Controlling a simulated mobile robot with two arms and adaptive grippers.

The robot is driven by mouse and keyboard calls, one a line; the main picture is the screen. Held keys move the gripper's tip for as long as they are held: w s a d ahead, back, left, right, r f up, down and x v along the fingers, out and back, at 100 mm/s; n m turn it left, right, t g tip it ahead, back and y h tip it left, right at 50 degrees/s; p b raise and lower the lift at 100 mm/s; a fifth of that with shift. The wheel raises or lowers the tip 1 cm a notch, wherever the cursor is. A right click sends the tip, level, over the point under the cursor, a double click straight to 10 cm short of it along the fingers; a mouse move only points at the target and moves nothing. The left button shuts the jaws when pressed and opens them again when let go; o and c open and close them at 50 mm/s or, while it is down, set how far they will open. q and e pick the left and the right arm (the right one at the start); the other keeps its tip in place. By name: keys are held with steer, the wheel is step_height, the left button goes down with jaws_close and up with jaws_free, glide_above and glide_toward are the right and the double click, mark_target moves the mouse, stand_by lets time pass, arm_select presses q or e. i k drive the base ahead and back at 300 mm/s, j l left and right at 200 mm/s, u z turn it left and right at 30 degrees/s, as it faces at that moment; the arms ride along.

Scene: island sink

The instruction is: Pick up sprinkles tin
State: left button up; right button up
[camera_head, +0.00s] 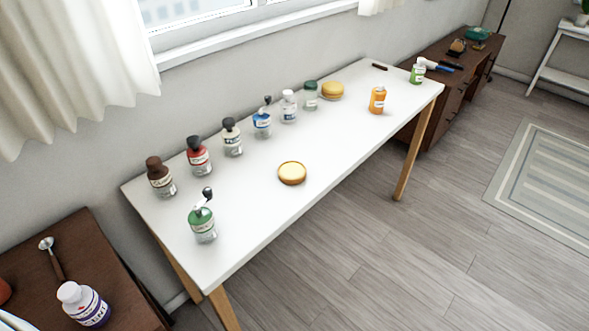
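No label can be read clearly enough to tell which container is the sprinkles tin. Several small labelled containers stand along the back of the white table: a brown-lidded jar (160,177), a red jar (198,157), a black-lidded jar (232,138), a blue-labelled jar (262,120), a white-lidded jar (289,107) and a green-lidded jar (310,96). A green-topped jar (202,222) stands at the near left. An orange container (377,100) and a green-labelled bottle (417,73) stand toward the far right end. Neither gripper is in view.
The white table (245,208) holds a round tan item (292,173) near its middle and a yellow round item (332,91) at the back. A brown cabinet (90,255) at lower left bears a purple-labelled bottle (84,305). Open floor (370,250) lies in front.

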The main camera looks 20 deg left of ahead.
mark_target(378, 98)
steer(key=i+l+u, duration=0.4)
steer(key=i+l, duration=0.8)
